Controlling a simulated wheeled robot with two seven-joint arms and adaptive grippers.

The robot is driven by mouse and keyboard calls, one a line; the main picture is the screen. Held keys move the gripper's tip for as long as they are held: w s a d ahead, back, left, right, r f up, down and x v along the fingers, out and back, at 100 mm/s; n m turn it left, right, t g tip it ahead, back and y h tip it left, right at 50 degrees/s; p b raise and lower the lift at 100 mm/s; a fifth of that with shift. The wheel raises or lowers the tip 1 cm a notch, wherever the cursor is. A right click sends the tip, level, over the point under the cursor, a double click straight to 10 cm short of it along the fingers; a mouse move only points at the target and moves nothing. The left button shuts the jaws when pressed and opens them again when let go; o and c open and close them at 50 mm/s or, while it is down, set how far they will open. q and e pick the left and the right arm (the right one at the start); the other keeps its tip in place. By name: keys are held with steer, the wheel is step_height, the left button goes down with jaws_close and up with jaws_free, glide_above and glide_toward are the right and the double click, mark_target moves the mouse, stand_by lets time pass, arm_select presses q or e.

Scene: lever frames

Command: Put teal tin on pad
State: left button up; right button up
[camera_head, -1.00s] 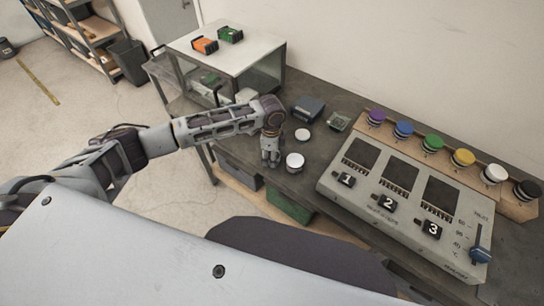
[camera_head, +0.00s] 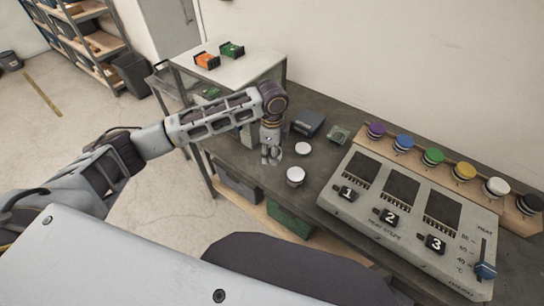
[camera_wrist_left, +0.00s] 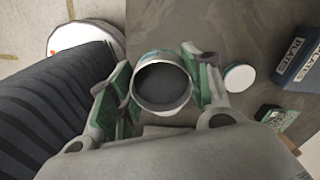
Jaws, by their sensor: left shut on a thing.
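My left gripper (camera_head: 271,155) is near the left edge of the bench. In the left wrist view its green-lined fingers (camera_wrist_left: 160,88) are shut on an open, round tin with a teal rim (camera_wrist_left: 162,84). The tin looks dark inside and sits upright between the fingers. In the head view the gripper mostly hides it, and its height over the bench is unclear. The grey heating unit (camera_head: 375,226) at the right has dark square pads (camera_head: 401,187) above keys 1, 2 and 3. The pads look bare. My right gripper is not in view.
Behind are a blue PLATES box (camera_head: 308,122) and a small green item (camera_head: 338,134). Several coloured knobs (camera_head: 433,156) line a wooden strip. A blue slider (camera_head: 484,270) is at the unit's right.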

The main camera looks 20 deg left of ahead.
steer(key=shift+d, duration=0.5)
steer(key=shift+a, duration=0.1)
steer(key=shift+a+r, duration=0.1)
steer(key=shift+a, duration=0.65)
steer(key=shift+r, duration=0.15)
